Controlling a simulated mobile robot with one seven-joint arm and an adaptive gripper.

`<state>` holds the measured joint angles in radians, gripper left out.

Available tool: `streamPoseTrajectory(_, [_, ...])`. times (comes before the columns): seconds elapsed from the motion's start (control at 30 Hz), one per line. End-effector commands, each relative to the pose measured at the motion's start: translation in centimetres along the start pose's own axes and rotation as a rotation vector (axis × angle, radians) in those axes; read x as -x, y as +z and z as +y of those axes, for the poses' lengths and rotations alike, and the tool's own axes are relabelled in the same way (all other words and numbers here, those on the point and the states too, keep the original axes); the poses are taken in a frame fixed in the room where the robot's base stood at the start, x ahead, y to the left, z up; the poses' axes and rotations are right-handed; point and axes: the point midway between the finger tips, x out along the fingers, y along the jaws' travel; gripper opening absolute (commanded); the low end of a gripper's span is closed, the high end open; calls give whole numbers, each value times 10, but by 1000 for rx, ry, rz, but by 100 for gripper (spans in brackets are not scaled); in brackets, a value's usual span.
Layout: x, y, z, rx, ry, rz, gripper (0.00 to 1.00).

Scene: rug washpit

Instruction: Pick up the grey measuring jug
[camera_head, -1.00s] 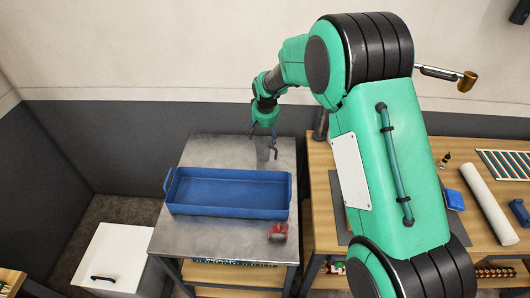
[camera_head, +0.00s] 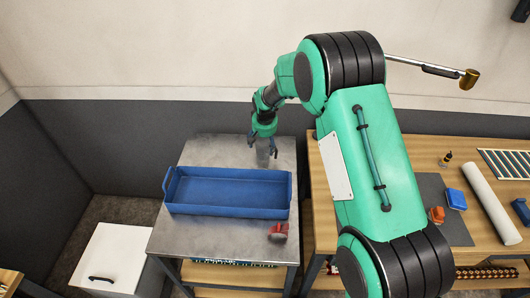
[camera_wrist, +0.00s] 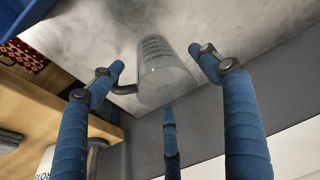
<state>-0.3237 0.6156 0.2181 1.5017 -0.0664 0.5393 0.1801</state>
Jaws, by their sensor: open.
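The grey measuring jug (camera_wrist: 163,75) is translucent, with dark printed markings and a dark handle at its left side in the wrist view. In the head view the jug (camera_head: 263,157) stands on the metal table, behind the right part of the blue tray, its top partly hidden by my fingers. My gripper (camera_head: 263,146) is open, right above and around the jug's upper part. In the wrist view blue fingers of my gripper (camera_wrist: 156,58) stand on both sides of the jug, with gaps, and a third finger shows below it. I cannot tell whether any finger touches it.
The blue tray (camera_head: 168,196) fills much of the metal table (camera_head: 190,237). A red object (camera_head: 278,232) lies at its front right. A wooden bench (camera_head: 408,150) at right holds a white roll (camera_head: 490,202), a blue box (camera_head: 455,199) and an orange item (camera_head: 436,215).

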Motion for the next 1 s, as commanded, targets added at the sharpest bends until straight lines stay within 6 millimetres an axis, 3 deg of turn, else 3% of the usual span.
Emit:
streamPoseTrajectory(0.53, [-10,0,0,0,0,0,76])
streamPoseTrajectory(1.0, [-56,3,0,0,0,0,76])
